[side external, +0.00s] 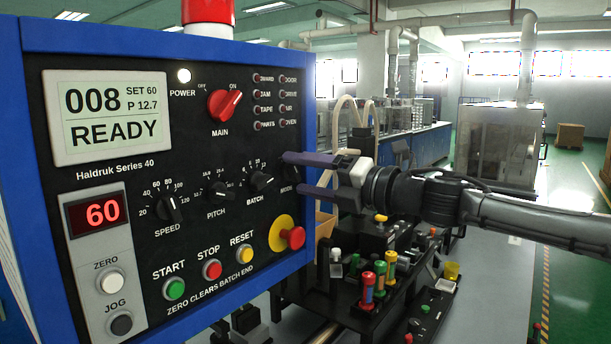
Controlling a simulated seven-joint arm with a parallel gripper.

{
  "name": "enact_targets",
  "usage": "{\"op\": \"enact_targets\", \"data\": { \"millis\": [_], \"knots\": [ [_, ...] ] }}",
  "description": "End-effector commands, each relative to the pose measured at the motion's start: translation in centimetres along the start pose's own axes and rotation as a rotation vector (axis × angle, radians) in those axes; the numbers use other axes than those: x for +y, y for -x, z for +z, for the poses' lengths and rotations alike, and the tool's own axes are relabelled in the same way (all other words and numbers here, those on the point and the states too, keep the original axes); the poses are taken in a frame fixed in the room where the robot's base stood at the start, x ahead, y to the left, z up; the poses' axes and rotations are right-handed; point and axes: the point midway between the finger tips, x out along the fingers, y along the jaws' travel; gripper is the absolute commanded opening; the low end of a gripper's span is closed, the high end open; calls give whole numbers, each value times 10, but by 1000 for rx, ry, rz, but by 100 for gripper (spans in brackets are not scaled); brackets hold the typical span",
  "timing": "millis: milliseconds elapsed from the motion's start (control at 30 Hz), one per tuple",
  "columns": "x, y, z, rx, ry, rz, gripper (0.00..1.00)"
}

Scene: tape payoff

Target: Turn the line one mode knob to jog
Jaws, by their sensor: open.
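The control panel (140,215) is black with a blue frame and carries a row of black knobs. The word MODE (287,190) is printed at the right end of this row, partly covered by the lower finger. The mode knob is hidden or lost in the dark between the fingers, so its pointer and the jog mark cannot be read. My gripper (293,174) is open, with its two purple-grey fingers reaching from the right to the panel, one above and one beside the MODE label. Whether they touch the knob cannot be told.
The batch knob (262,182) is just left of my fingers. The yellow-ringed red stop button (290,236) sticks out below. The red main switch (224,105) is above left. A display (107,117) reads READY. Coloured cylinders (380,275) stand below my arm.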

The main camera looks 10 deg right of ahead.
Motion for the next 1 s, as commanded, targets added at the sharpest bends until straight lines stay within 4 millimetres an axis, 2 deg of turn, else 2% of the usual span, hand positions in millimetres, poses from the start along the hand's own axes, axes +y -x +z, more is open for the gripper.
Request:
{"op": "enact_targets", "data": {
  "millis": [200, 233, 600, 633, 1000],
  "knots": [
    [0, 0, 0, 0, 0, 0, 74],
    [0, 0, 0, 0, 0, 0, 70],
    [0, 0, 0, 0, 0, 0, 4],
    [0, 0, 0, 0, 0, 0, 0],
    [0, 0, 0, 0, -43, 0, 0]
  ]
}}
